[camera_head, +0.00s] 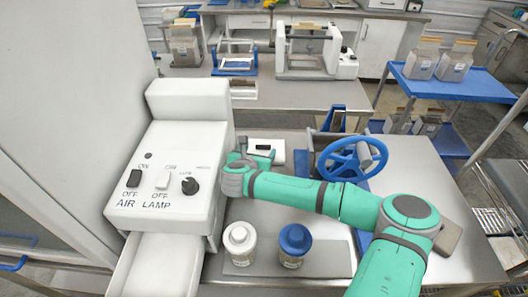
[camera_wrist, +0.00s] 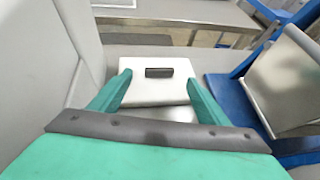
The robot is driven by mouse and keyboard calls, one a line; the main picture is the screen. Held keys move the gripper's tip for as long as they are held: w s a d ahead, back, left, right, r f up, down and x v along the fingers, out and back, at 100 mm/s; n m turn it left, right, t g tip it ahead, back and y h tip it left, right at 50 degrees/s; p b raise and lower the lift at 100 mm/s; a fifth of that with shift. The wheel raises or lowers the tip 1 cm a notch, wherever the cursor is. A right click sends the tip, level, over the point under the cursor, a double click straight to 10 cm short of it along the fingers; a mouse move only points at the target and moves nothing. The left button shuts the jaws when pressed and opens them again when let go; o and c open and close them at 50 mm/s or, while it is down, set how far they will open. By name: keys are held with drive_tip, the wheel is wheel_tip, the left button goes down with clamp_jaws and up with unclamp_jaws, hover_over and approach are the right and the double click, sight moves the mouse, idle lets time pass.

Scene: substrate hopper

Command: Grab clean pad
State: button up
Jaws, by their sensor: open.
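I cannot tell for sure which thing is the clean pad. A white box (camera_wrist: 150,90) with a small dark rectangle (camera_wrist: 158,72) on its top lies ahead of my gripper (camera_wrist: 159,80), between the fingers in the wrist view. It also shows in the head view (camera_head: 272,146), partly hidden by my gripper (camera_head: 260,156). My gripper is open, with nothing between its teal fingertips. I cannot tell whether the fingers touch the box. A flat brown piece (camera_head: 448,237) lies at the table's right, partly behind my arm.
A white machine (camera_head: 165,165) with switches stands close on the left. A device with a blue handwheel (camera_head: 350,162) stands right of my gripper. The table's right is mostly clear.

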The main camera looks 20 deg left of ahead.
sight(263, 146)
drive_tip(key=shift+x, duration=2.7)
drive_tip(key=shift+w, duration=0.1)
drive_tip(key=c, duration=1.2)
